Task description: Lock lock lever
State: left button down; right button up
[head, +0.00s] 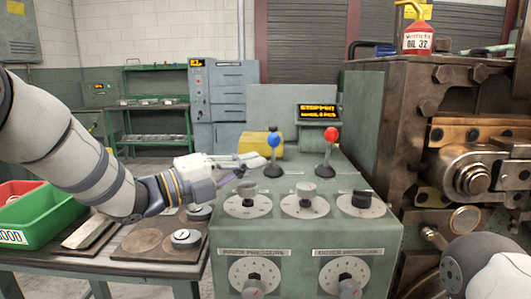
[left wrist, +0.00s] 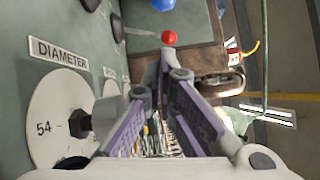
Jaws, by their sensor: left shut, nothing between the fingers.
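Two ball-topped levers stand on top of the green control console: one with a blue knob (head: 273,141) and one with a red knob (head: 331,134). I cannot tell which is the lock lever. Both stand roughly upright. In the left wrist view, the blue knob (left wrist: 165,4) is cut off at the top edge and the red knob (left wrist: 169,38) lies beyond the fingertips. My left gripper (head: 243,168) is just left of the blue-knobbed lever, above the console's left edge. Its purple-padded fingers (left wrist: 172,75) are shut and empty. My right gripper is not visible.
The green console (head: 300,240) carries several dials. A small display (head: 318,112) stands behind the levers. A heavy brown machine (head: 390,125) with a red oil can (head: 417,38) bounds the right. A table (head: 130,262) with a green bin (head: 38,222) is at left.

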aim_at(274, 150)
pick_arm(q)
jog(key=w+d, duration=0.1)
jog(key=w, duration=0.2)
jog(key=w+d+b, duration=0.1)
jog(key=shift+w+d, duration=0.35)
jog(key=shift+w, duration=0.05)
jog(key=shift+w+r, duration=0.3)
jog(key=shift+d+r, duration=0.1)
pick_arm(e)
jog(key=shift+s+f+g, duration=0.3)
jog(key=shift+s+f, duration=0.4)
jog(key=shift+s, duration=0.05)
